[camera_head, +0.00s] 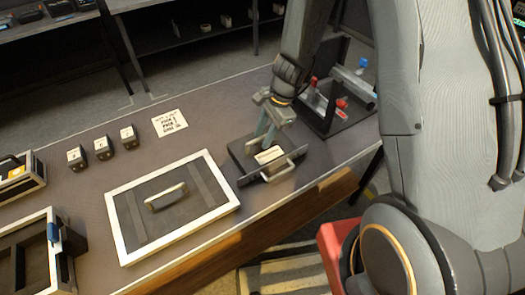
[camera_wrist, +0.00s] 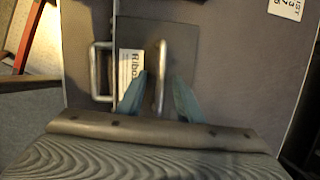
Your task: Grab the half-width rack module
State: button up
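The half-width rack module (camera_head: 243,158) is a dark flat box on the table, with a white label on top and a handle at its front panel. In the wrist view the module (camera_wrist: 185,48) shows part of the label, a metal bar handle (camera_wrist: 160,75) on top and another handle (camera_wrist: 97,70) at its left edge. My gripper (camera_head: 266,143) points down over the module. In the wrist view its two bluish fingers (camera_wrist: 160,92) stand apart, with the top handle between them. I see a gap between the fingers, and cannot tell whether either touches the handle.
A white-framed panel (camera_head: 112,212) with a handle lies left of the module. Several small dark blocks (camera_head: 101,147) and a printed card (camera_head: 169,123) lie behind it. A dark rack frame (camera_head: 352,112) with red parts stands right. Open cases stand at far left.

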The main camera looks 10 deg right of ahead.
grip_shut()
dwell(1.4)
